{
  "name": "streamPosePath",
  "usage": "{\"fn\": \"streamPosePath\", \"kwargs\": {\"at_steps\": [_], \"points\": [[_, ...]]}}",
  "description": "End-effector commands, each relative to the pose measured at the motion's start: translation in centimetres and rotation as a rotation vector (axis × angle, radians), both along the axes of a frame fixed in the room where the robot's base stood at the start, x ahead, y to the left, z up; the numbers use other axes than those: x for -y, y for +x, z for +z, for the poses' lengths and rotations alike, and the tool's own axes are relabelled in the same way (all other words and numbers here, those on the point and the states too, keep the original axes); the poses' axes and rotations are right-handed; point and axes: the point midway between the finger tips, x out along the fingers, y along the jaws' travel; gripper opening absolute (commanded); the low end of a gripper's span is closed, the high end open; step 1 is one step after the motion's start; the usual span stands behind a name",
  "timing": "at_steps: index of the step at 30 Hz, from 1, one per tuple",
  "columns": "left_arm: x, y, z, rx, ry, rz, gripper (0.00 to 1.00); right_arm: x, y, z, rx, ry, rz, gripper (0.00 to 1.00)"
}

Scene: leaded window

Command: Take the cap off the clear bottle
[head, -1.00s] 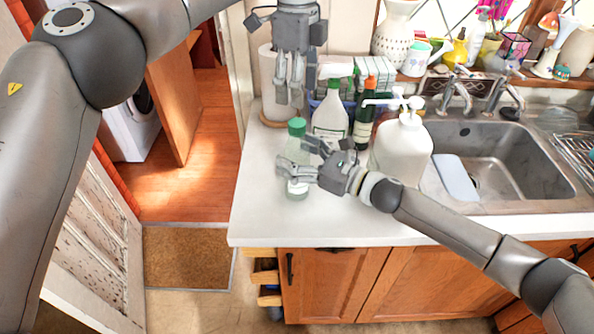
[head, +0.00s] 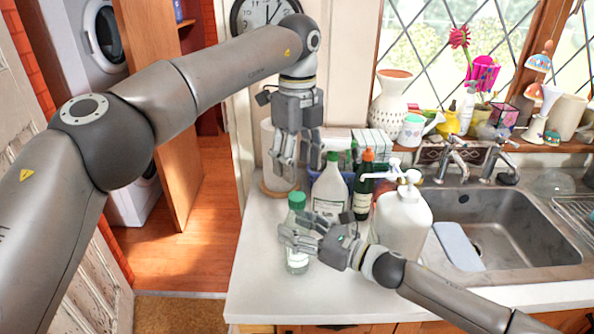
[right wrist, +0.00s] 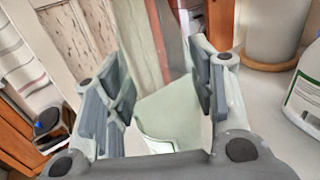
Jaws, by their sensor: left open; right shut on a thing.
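The clear bottle (head: 297,262) stands upright on the white counter, with its green cap (head: 297,200) on top. My right gripper (head: 293,240) is shut around the bottle's body, below the cap. In the right wrist view the pale, see-through bottle (right wrist: 172,112) with a white label sits between the two finger pads. My left gripper (head: 287,165) points down, open and empty, just above the cap in the head view. It looks apart from the cap; the exact gap in depth is hard to tell.
Close on the right stand a white spray bottle (head: 329,190), a dark bottle with an orange top (head: 363,190) and a big white pump bottle (head: 402,228). A paper towel roll (head: 268,150) stands behind. The sink (head: 510,235) lies right; the counter's left front is clear.

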Motion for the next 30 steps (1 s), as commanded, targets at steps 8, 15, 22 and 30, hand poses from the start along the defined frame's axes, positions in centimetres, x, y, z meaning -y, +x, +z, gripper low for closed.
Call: {"fn": "streamPosePath", "kwargs": {"at_steps": [8, 15, 22, 30], "points": [[0.00, -0.03, -0.05, -0.002, 0.000, -0.495, 0.52, 0.01, 0.00, -0.03, -0.001, -0.001, 0.000, 0.00], [0.03, -0.04, -0.07, -0.002, 0.000, -0.923, 0.52, 0.01, 0.00, -0.03, -0.001, -0.001, 0.000, 0.00], [0.03, -0.04, -0.05, -0.002, 0.000, -1.334, 0.52, 0.01, 0.00, -0.03, -0.001, -0.001, 0.000, 0.00], [0.05, -0.04, -0.04, -0.001, 0.000, -1.815, 0.52, 0.01, 0.00, -0.04, -0.001, -0.001, 0.000, 0.00]]}}
